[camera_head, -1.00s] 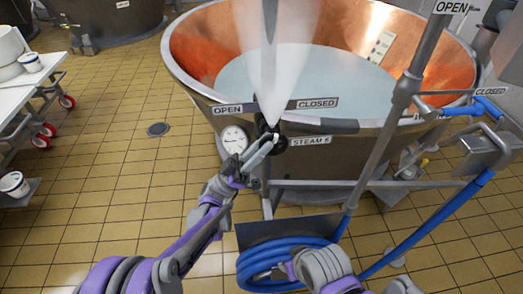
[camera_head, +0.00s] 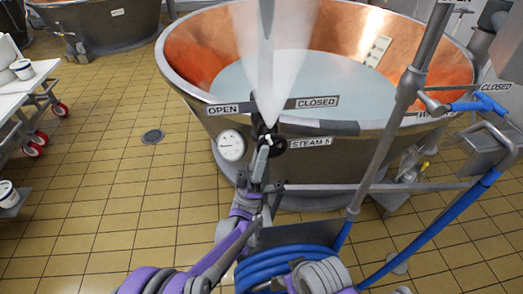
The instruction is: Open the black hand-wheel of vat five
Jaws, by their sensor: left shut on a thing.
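The copper vat (camera_head: 400,130) stands ahead, holding pale liquid (camera_head: 225,75). On its front rim is a plate reading OPEN on the left and CLOSED on the right. Below it is the black hand-wheel (camera_head: 279,145), beside the label STEAM 5 (camera_head: 311,142). My left gripper (camera_head: 264,148) is shut on the left side of the hand-wheel and partly hides it. A translucent white plume (camera_head: 275,85) spreads upward from just above the wheel. Part of my right arm shows at the bottom, but its gripper is not in view.
A round gauge (camera_head: 231,145) sits left of the wheel. A coiled blue hose (camera_head: 262,267) hangs below, and a steel pipe (camera_head: 378,170) rises at the right. A white cart (camera_head: 40,85) stands left.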

